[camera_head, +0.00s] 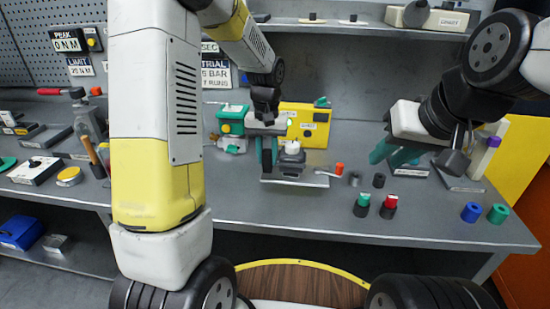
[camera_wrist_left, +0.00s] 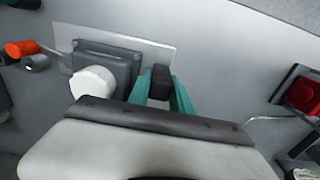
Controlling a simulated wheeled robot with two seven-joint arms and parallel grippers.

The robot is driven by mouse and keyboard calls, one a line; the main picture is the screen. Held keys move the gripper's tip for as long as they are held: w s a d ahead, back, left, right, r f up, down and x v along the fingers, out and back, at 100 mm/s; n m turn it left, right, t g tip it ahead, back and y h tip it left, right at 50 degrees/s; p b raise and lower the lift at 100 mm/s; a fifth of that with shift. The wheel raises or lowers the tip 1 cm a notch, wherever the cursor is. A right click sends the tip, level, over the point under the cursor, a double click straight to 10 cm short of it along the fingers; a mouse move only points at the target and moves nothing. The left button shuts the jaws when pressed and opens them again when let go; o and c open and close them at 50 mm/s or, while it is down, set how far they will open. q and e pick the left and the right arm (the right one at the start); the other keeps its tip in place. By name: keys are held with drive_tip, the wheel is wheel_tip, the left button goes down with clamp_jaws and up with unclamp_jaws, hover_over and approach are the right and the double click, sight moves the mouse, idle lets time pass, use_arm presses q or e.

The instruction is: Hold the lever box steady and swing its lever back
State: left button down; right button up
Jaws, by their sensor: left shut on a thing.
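The lever box (camera_head: 291,157) is a grey box on a thin metal plate near the middle of the bench. In the left wrist view the box (camera_wrist_left: 112,60) has a round white cap (camera_wrist_left: 92,84) and a thin lever ending in an orange knob (camera_wrist_left: 20,48). The knob (camera_head: 339,169) points right in the head view. My left gripper (camera_wrist_left: 161,88) is shut on a black block (camera_wrist_left: 160,79) beside the box, its teal fingers on either side. My right gripper (camera_head: 391,154) hangs above the bench at the right, apart from the box; its finger gap is unclear.
Green-capped (camera_head: 362,204) and red-capped (camera_head: 388,206) cylinders stand in front of the right gripper. Blue (camera_head: 471,212) and green (camera_head: 498,214) rings lie at the right. A yellow box (camera_head: 307,123) stands behind the lever box.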

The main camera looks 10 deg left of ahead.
sight(268, 173)
use_arm(q)
wheel_tip(268, 173, up, 3)
drive_tip(key=shift+f, duration=4.15)
drive_tip(key=shift+f, duration=0.35)
drive_tip(key=shift+f, duration=0.15)
